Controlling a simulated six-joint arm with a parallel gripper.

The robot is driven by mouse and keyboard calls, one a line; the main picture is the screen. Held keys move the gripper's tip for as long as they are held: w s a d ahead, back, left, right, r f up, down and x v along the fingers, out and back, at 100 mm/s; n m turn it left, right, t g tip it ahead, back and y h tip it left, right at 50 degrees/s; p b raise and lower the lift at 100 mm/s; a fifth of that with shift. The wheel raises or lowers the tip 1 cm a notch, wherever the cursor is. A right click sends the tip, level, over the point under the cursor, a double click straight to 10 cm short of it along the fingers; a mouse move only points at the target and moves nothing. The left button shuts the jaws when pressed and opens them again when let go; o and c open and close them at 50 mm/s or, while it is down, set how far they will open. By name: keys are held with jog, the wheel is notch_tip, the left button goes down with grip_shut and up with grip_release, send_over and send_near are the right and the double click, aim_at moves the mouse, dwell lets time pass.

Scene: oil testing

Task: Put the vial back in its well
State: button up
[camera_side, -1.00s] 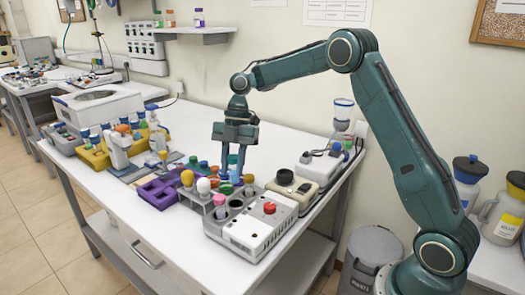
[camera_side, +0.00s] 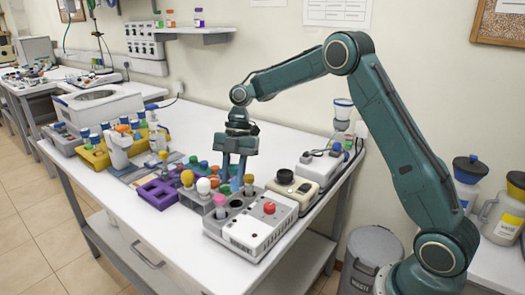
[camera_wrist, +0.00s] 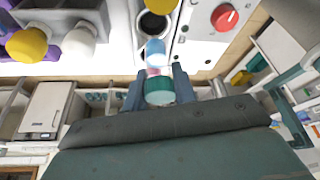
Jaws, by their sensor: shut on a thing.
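The vial (camera_wrist: 156,52) shows in the wrist view with a teal cap, a pinkish band and a pale blue lower part. My gripper (camera_wrist: 158,88) is shut on it at the cap end. The vial's lower end points toward a dark round well (camera_wrist: 152,26) in the white machine and appears just short of its rim. I cannot tell its height above the well. In the side view, my gripper (camera_side: 235,180) points down over the back of the white machine (camera_side: 250,226); the held vial is hard to make out there.
A red knob (camera_side: 269,208) sits on the machine. A cream device with a black dial (camera_side: 286,177) stands to the right.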

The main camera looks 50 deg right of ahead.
aim_at(234, 191)
jog(key=shift+f, duration=1.25)
jog(key=shift+f, duration=1.65)
dwell(1.4)
dwell(0.7)
jog(key=o, duration=1)
jog(key=shift+r, duration=0.1)
jog(key=v, duration=1.1)
jog(key=shift+w+d+r, duration=0.15)
jog(key=shift+r, duration=0.1)
jog(key=shift+r, duration=0.15)
